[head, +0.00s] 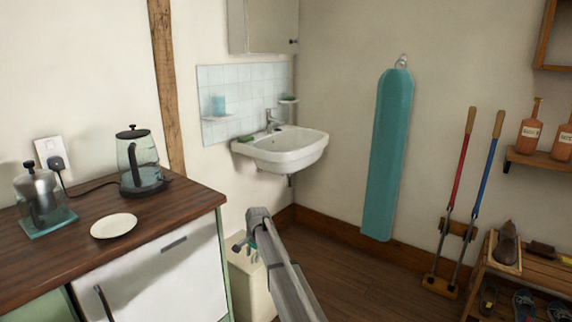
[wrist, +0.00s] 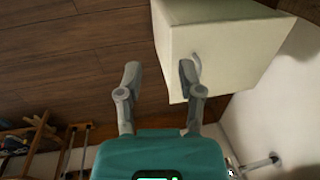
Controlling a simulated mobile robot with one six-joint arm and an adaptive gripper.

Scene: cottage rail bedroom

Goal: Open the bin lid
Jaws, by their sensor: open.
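A cream box-shaped bin (head: 247,290) stands on the floor beside the white-fronted counter in the head view, partly hidden by my arm. It also shows large at the top of the wrist view (wrist: 222,38), tilted in the picture, with a small pale handle (wrist: 197,62) on one face. My gripper (wrist: 159,75) is open and empty. Its right finger overlaps the bin's face next to the handle; I cannot tell whether they touch. The left finger is over the floor. In the head view my gripper (head: 253,256) is small and partly covered by my arm.
A wooden-topped counter (head: 190,204) stands left of the bin, with a kettle (head: 138,160), a plate (head: 113,225) and a glass pot (head: 42,198). A white sink (head: 280,148) hangs on the wall behind. Brown floor (head: 345,275) is clear to the right.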

